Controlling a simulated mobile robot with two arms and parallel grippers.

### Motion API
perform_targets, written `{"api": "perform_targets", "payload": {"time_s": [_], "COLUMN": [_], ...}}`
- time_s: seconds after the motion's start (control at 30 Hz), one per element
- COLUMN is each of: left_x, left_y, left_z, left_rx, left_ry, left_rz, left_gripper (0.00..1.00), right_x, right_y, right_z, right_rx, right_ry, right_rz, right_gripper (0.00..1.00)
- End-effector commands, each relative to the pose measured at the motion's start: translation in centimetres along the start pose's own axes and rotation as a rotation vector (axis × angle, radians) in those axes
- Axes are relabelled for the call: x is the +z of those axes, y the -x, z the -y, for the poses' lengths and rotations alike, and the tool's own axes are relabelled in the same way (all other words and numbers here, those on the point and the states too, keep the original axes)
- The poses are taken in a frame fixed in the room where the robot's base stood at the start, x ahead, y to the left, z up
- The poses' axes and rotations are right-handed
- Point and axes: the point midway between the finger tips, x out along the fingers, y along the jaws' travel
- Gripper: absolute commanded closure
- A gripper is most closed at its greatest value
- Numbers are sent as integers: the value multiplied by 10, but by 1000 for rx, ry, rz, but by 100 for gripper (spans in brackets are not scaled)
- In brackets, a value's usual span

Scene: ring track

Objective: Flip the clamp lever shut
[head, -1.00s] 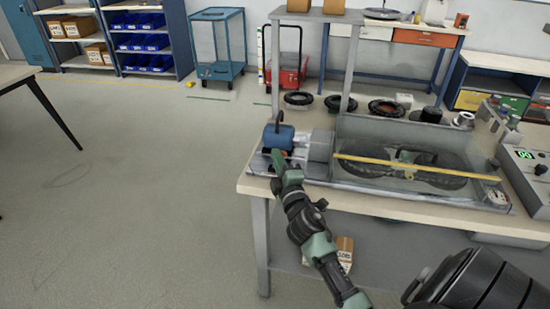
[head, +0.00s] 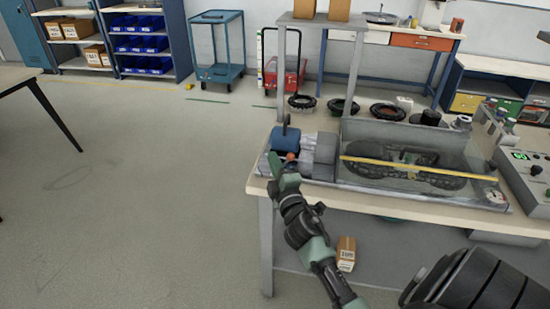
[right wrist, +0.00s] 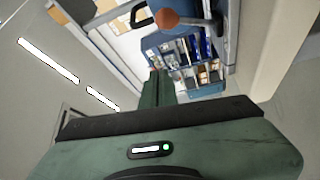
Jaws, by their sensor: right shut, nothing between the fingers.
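An orange-brown ball knob (head: 291,157), which looks like the clamp lever's end, sits low in front of a blue cylinder (head: 285,138) at the left end of the bench fixture. My right gripper (head: 276,165) is shut and empty, just left of and below the knob. Its fingers (right wrist: 157,85) point toward the knob in the wrist view; I cannot tell whether they touch it. My left gripper is out of view.
The fixture continues right as a clear-fronted tray (head: 425,190) with a dark track and a yellow rod across it. A grey post frame (head: 280,75) stands behind the blue cylinder. A control box (head: 530,170) stands at the right. Floor left of the workbench (head: 390,204) is clear.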

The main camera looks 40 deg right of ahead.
Motion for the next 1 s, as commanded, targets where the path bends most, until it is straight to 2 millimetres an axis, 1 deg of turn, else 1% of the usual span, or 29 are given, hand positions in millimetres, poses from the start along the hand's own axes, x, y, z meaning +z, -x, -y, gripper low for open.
{"api": "perform_targets", "payload": {"time_s": [0.03,0.1,0.17,0.23,0.3,0.4,0.53,0.7,1.0], "left_x": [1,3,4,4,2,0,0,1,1], "left_y": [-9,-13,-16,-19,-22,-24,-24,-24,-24], "left_z": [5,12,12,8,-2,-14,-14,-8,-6], "left_rx": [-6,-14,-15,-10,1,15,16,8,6], "left_ry": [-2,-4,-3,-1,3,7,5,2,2], "left_rz": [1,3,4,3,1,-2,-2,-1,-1], "left_gripper": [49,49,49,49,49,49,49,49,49], "right_x": [1,1,0,-1,-2,-2,-3,-3,-3], "right_y": [14,29,40,52,61,69,73,73,72], "right_z": [10,12,15,16,18,19,18,18,18], "right_rx": [-3,-1,-1,0,0,1,3,3,2], "right_ry": [-2,-1,-1,0,-1,0,1,1,1], "right_rz": [2,2,2,2,1,0,0,0,0], "right_gripper": [100,100,100,100,100,100,100,100,100]}}
